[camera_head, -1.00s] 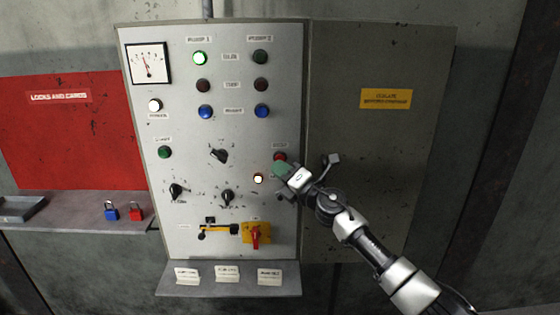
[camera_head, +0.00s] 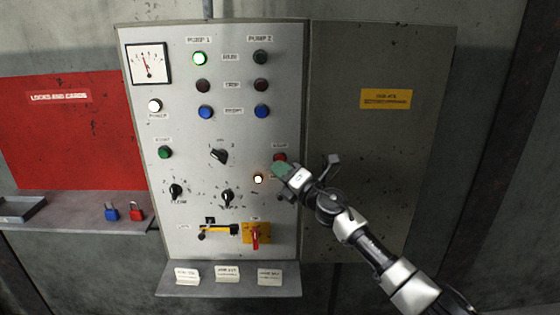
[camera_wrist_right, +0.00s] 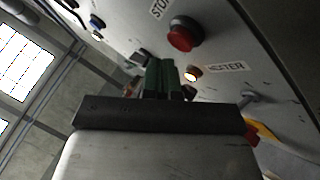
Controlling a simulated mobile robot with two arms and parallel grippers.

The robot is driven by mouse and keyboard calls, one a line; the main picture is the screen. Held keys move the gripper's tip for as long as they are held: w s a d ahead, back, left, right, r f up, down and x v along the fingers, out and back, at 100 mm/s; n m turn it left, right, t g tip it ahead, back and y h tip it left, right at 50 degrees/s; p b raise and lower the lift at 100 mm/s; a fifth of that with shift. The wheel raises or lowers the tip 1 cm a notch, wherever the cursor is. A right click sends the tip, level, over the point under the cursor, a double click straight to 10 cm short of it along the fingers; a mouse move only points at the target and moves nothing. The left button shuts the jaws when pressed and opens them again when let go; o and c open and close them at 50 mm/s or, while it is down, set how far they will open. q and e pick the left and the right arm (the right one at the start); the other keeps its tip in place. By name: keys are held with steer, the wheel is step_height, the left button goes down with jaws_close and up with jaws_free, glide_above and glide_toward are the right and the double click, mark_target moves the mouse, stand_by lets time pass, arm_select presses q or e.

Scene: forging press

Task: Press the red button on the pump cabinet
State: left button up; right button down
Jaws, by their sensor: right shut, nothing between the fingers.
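The pump cabinet (camera_head: 225,135) is a grey panel with lamps, buttons and knobs. Its red button (camera_head: 280,157) sits at the panel's right side, partly hidden behind my right gripper (camera_head: 279,169). In the right wrist view the red button (camera_wrist_right: 181,38) stands out in full under a "STOP" label. My right gripper is shut and empty, its green fingertips (camera_wrist_right: 160,75) side by side. The tips are just below the red button in the head view, and in the wrist view a gap shows between tips and button. My left gripper is not in view.
A small lit lamp (camera_head: 258,178) is close to the gripper. A yellow-and-red switch (camera_head: 256,233) and black knobs (camera_head: 227,197) stick out lower down. A shelf with tags (camera_head: 228,289) juts out below. A blue padlock (camera_head: 111,211) and a red padlock (camera_head: 136,210) are at left.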

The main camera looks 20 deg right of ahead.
steer(key=shift+w, duration=0.1)
stand_by(0.4)
steer(key=shift+w+d+b, duration=0.15)
steer(key=shift+w+b, duration=0.15)
steer(key=shift+w, duration=0.05)
steer(key=shift+w+d+b, duration=0.1)
steer(key=shift+w+b, duration=0.25)
steer(key=shift+b, duration=0.05)
stand_by(0.6)
steer(key=shift+r, duration=0.1)
steer(key=shift+s+a+p, duration=0.2)
steer(key=shift+s+p, duration=0.6)
